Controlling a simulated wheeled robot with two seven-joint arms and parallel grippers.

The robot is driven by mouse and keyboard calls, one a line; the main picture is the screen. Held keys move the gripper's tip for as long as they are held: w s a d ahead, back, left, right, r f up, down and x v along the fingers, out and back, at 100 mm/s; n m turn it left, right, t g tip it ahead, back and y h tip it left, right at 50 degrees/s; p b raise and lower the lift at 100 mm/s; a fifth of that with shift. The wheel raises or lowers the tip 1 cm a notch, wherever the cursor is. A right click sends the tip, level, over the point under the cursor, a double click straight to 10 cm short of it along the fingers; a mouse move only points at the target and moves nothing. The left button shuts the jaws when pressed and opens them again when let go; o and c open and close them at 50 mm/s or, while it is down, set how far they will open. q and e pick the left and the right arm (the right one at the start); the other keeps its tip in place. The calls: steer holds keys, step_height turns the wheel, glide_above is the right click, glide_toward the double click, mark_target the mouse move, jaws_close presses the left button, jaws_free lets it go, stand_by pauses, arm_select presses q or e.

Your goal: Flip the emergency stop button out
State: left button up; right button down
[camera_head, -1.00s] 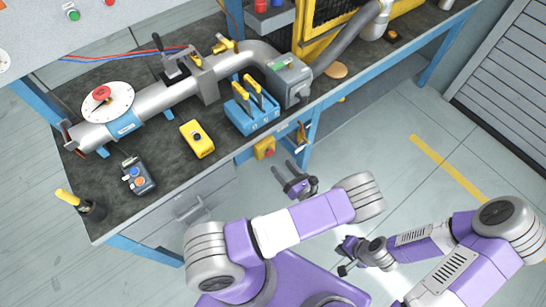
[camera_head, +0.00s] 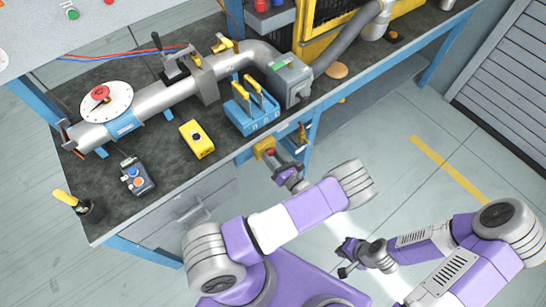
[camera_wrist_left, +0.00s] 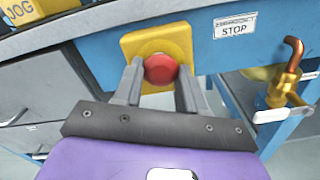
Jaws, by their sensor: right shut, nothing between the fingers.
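The emergency stop button (camera_wrist_left: 161,69) is a red round knob on a yellow box (camera_wrist_left: 143,45) at the bench's front edge, beside a STOP label (camera_wrist_left: 235,25). In the head view the yellow box (camera_head: 263,147) is partly hidden by my left gripper (camera_head: 274,158). In the left wrist view my left gripper (camera_wrist_left: 160,75) is open, one finger on each side of the red knob. I cannot tell whether the fingers touch it. My right gripper (camera_head: 344,262) is shut and empty, low over the floor, away from the bench.
A brass valve (camera_wrist_left: 285,75) sticks out right of the STOP label. A yellow button box (camera_head: 197,139), a grey control box (camera_head: 137,177) and a blue tool rack (camera_head: 250,112) stand on the bench. A pipe (camera_head: 165,98) runs along it. Floor to the right is clear.

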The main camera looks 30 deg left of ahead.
arm_select(q)
jaws_close()
steer(key=shift+d, duration=0.1)
steer(key=shift+v, duration=0.75)
steer(key=o, duration=0.7)
jaws_free()
steer(key=p+v, duration=0.1)
steer(key=v, duration=0.6)
steer(key=shift+s+d, duration=0.2)
steer(key=shift+d, duration=0.1)
